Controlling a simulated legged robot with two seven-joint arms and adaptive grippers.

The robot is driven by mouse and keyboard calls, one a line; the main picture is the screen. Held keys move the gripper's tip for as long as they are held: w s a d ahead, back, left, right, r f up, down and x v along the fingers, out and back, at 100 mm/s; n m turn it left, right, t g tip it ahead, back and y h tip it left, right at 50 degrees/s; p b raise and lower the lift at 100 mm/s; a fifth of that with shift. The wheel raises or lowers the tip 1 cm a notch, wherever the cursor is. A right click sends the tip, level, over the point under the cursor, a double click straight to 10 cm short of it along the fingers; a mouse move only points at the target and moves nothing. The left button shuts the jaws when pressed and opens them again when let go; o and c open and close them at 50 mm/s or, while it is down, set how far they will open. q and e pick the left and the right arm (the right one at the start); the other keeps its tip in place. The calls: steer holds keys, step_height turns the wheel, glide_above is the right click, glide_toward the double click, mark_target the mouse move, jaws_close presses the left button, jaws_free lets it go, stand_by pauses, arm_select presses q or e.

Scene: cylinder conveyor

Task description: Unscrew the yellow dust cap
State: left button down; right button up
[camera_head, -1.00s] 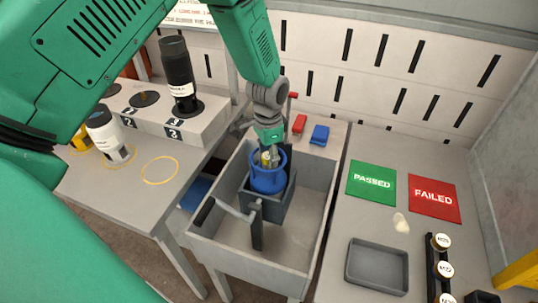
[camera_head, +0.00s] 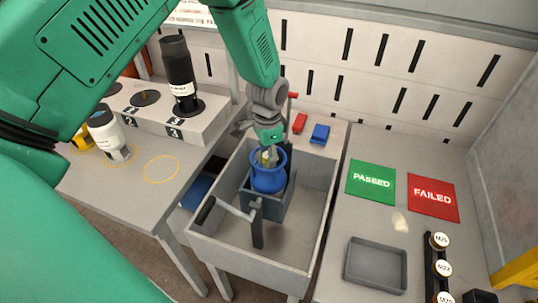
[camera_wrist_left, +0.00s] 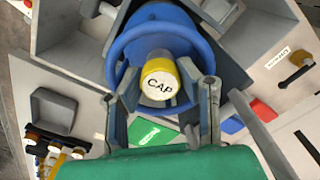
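The yellow dust cap (camera_wrist_left: 160,82), with a white face marked CAP, shows in the left wrist view, on the blue cylinder (camera_wrist_left: 128,42). In the head view the blue cylinder (camera_head: 268,178) stands upright in a grey-blue clamp (camera_head: 273,207), and only a little of the yellow cap (camera_head: 265,158) shows. My left gripper (camera_wrist_left: 160,80) is right over the cap, with one finger on each side. Its fingers look apart, with blue visible between them and the cap; contact is not clear. My right gripper is in neither view.
The clamp sits in a grey bin (camera_head: 312,215) with a crank handle (camera_head: 228,210) at its front. Red (camera_head: 300,124) and blue (camera_head: 320,134) blocks lie behind. Right are a green PASSED mat (camera_head: 371,181), a red FAILED mat (camera_head: 433,198) and an empty grey tray (camera_head: 376,265).

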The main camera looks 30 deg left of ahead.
arm_select(q)
steer(key=n+p, duration=0.1)
steer(key=n, duration=0.1)
steer(key=shift+r+n, duration=0.15)
steer(key=shift+n, duration=0.25)
steer(key=n+p, duration=0.1)
steer(key=n, duration=0.1)
steer(key=shift+n, duration=0.7)
steer(key=n, duration=0.2)
steer(key=shift+n+p, duration=0.3)
steer(key=shift+p, duration=0.1)
steer(key=n, duration=0.2)
steer(key=shift+n+p, duration=0.35)
steer(key=shift+n, duration=0.35)
